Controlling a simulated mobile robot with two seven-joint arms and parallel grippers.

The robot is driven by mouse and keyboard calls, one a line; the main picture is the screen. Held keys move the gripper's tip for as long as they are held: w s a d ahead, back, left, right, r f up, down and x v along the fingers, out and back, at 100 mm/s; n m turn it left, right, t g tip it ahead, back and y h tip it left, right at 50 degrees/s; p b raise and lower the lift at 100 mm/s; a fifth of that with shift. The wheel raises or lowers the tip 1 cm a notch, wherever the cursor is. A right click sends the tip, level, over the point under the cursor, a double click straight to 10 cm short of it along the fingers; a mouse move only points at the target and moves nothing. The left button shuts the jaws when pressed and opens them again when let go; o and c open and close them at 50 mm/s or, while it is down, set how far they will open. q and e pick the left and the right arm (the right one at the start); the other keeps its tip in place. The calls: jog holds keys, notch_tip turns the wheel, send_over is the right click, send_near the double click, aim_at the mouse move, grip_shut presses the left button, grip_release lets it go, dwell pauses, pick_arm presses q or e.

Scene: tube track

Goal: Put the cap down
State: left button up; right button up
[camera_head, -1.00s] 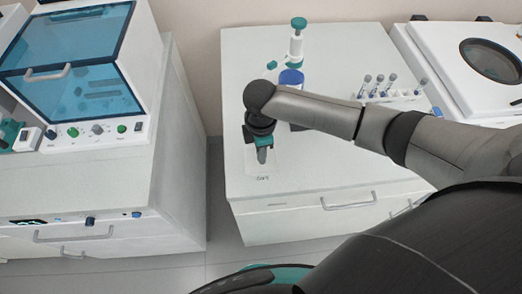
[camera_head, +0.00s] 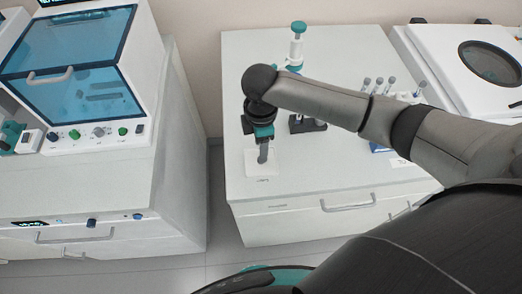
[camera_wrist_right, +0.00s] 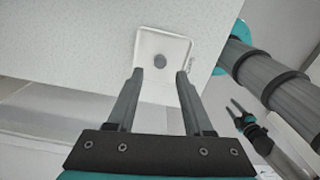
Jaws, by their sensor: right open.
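The cap looks like a small grey disc (camera_wrist_right: 160,61) lying on a square white pad (camera_wrist_right: 151,40) in the right wrist view. The pad is on the white cabinet top near its front left corner. It also shows in the head view (camera_head: 251,170), where my fingers hide the cap. My right gripper (camera_wrist_right: 159,73) is open, its fingertips apart on either side of the cap in that view, with nothing between them. In the head view my right gripper (camera_head: 262,158) points down over the pad. What seems to be my left gripper (camera_wrist_right: 240,115) is small and unclear.
A teal-topped white stand (camera_head: 297,45) is at the back of the cabinet. A black holder (camera_head: 308,125) and a blue item (camera_head: 381,148) are partly behind my arm. Several tubes (camera_head: 390,82) stand at the right. The front of the top is clear.

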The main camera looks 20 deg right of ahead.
notch_tip(320, 180, up, 8)
jog(key=shift+f+p, duration=0.25)
jog(key=shift+p, duration=0.05)
dwell(0.3)
